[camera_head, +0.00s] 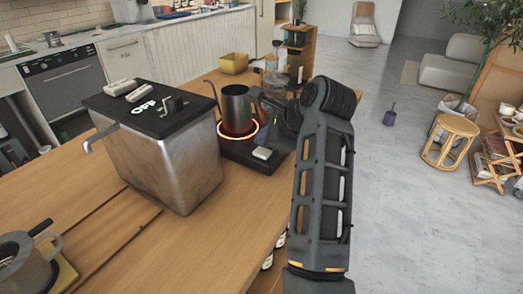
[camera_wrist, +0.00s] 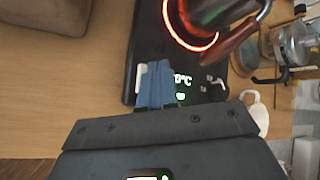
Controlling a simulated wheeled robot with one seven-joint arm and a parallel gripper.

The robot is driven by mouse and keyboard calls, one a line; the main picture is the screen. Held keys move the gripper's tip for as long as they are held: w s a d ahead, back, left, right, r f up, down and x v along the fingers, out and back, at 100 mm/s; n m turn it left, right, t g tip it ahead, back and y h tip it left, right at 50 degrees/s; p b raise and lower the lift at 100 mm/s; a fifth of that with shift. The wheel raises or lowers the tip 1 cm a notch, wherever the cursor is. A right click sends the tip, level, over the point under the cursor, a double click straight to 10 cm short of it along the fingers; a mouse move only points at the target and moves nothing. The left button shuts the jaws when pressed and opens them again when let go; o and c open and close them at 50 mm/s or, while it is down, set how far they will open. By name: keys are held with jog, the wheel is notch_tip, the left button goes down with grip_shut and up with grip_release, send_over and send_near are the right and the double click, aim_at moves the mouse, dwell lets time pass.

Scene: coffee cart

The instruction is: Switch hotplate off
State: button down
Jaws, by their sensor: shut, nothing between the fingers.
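The black hotplate (camera_head: 243,152) stands on the wooden counter, its ring (camera_head: 238,140) glowing orange-red. A metal kettle (camera_head: 236,104) with a thin spout sits on the ring. A small white switch (camera_head: 262,153) is on the hotplate's near edge. In the wrist view, the hotplate (camera_wrist: 144,36) shows the glowing ring (camera_wrist: 190,40) and a lit green display (camera_wrist: 182,80). My gripper (camera_wrist: 157,66) is shut and empty, its blue fingertips over the hotplate's front edge. They are right beside the white switch (camera_wrist: 140,79) and partly cover it; contact cannot be told.
A large metal machine (camera_head: 175,165) with a black top and a tap stands left of the hotplate. A glass coffee maker (camera_head: 272,75) and a yellow box (camera_head: 234,64) are behind. A pot (camera_head: 28,268) is at front left. The counter's front middle is clear.

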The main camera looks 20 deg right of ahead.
aim_at(264, 153)
jog(key=shift+f, duration=0.2)
dwell(0.4)
jog(key=shift+f, duration=0.25)
jog(key=shift+f+b, duration=0.3)
jog(key=shift+f, duration=0.25)
dwell(0.7)
jog(key=shift+r, duration=0.2)
jog(key=shift+r+p, duration=0.8)
jog(key=shift+p, duration=0.2)
notch_tip(264, 153, up, 6)
jog(key=p, duration=0.5)
